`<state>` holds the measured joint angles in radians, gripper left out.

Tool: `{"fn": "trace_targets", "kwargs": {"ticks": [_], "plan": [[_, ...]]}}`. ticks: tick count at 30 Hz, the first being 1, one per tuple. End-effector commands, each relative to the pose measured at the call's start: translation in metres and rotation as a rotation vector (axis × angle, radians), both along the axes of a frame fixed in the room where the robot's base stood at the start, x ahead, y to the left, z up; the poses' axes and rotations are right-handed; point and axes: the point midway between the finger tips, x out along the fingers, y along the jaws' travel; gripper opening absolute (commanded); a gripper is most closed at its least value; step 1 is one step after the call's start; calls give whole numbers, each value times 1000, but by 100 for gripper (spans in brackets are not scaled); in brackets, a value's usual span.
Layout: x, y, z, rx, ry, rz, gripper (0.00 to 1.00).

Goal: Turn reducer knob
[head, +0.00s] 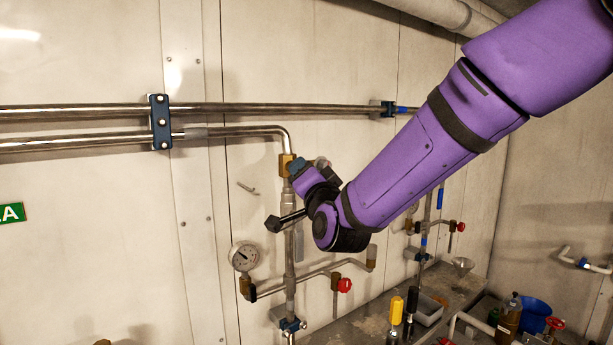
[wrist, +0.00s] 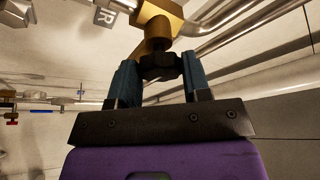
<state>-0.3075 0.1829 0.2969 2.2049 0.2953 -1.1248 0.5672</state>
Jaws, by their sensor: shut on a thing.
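The reducer is a brass body (head: 285,166) on the vertical pipe, just below the bend in the upper steel pipe. It also shows at the top of the wrist view (wrist: 160,20). The reducer knob (wrist: 160,66) is dark, with a lobed edge, and sits on a short brass stem below the body. My gripper (wrist: 159,70) has a blue finger on each side of the knob and is shut on it. In the head view my gripper (head: 298,167) is at the brass body, and the knob is hidden behind the fingers and wrist.
A round gauge (head: 244,256) hangs lower left of the vertical pipe. A red valve handle (head: 345,285) is below my arm. Steel pipes (head: 80,112) run along the wall.

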Motion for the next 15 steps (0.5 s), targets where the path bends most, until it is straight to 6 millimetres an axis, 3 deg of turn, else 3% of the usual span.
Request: {"fn": "trace_targets", "kwargs": {"ticks": [15], "plan": [[-1, 0, 2, 198, 133, -1, 20]]}}
